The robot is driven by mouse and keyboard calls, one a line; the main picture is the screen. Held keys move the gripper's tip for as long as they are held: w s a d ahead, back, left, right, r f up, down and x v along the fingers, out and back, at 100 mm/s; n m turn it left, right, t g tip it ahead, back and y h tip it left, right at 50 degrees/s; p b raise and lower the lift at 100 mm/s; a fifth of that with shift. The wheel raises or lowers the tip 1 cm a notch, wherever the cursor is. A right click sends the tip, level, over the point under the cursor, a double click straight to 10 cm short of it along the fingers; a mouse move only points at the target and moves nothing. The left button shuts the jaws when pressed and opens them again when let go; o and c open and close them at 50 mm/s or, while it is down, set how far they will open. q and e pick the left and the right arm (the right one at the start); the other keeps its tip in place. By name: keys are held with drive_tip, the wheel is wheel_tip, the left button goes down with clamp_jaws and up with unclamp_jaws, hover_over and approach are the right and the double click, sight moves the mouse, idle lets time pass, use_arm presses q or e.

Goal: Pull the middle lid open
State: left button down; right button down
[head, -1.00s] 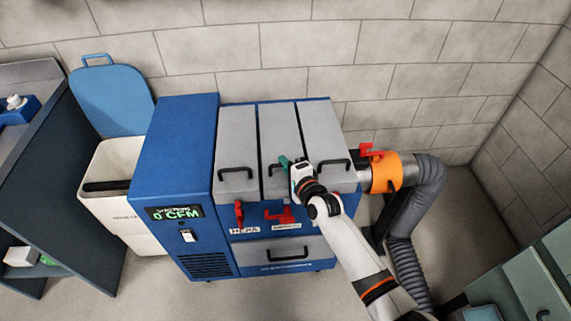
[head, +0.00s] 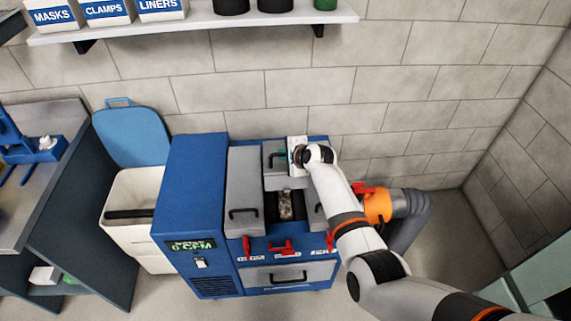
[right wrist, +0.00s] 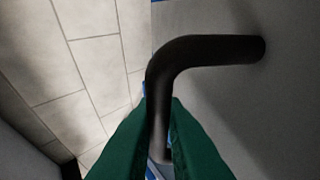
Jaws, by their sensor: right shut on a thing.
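The blue machine (head: 190,195) has several grey lids on top. The middle lid (head: 276,150) is tilted up toward the wall, and the opening (head: 285,206) under it shows a mottled grey-brown thing inside. My right gripper (right wrist: 157,140) has green fingers shut on the black handle (right wrist: 205,52) of the middle lid. In the head view my right gripper (head: 290,153) is at the raised lid, partly hidden by my own wrist. The left lid (head: 243,185) lies closed. The right lid (head: 315,200) is mostly hidden behind my right arm. My left gripper is not in view.
Red latches (head: 283,247) line the machine's front, above a grey drawer (head: 290,274). An orange collar (head: 377,205) with a grey hose is at the right. A shelf (head: 200,29) with boxes hangs above. A white bin (head: 130,205) stands at the left.

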drive_tip(key=shift+g, duration=0.6)
drive_tip(key=shift+w+r, duration=1.35)
drive_tip(key=shift+w, duration=0.15)
drive_tip(key=c, duration=1.5)
unclamp_jaws()
drive_tip(key=shift+f, duration=0.1)
drive_tip(key=shift+s+d+r+p, duration=0.25)
drive_tip(key=shift+s+r+p, duration=0.1)
drive_tip(key=shift+r, duration=0.2)
drive_tip(key=v, duration=1)
drive_tip(key=shift+s+r, duration=0.2)
drive_tip(key=shift+s, duration=0.1)
drive_tip(key=shift+d, duration=0.1)
